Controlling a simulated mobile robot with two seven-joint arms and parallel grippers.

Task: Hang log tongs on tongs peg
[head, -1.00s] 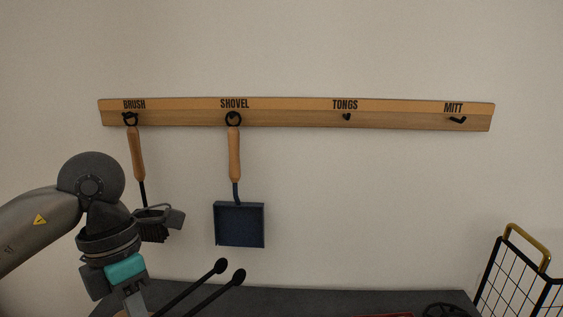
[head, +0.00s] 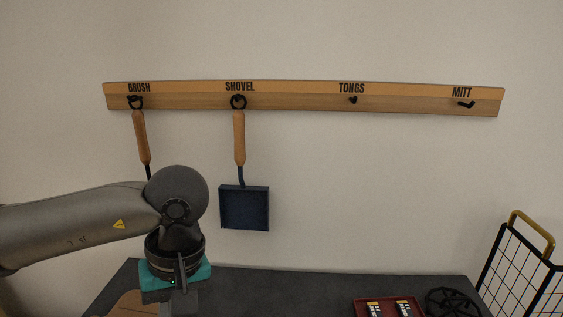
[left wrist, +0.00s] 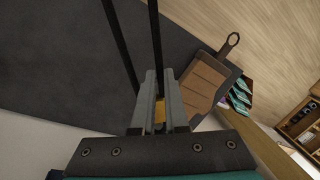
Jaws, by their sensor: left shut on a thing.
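The tongs peg (head: 352,100) is a short black peg under the word TONGS on the wooden wall rail (head: 420,104); nothing hangs on it. My left gripper (left wrist: 160,100) is shut on the log tongs in the left wrist view. The tongs' two long black arms (left wrist: 118,45) run up out of that view, and a yellowish part shows between the fingers. In the head view my left gripper is at the bottom edge, left of and well below the peg, with its fingertips out of sight. The tongs cannot be made out there. My right gripper is not in view.
The brush (head: 140,135) and blue shovel (head: 244,207) hang on their pegs; the mitt peg (head: 466,104) is empty. On the dark table (head: 290,285) are a red tray (head: 362,305) and a black round trivet (head: 452,302). A wire basket (head: 520,270) stands right. Wall below TONGS is clear.

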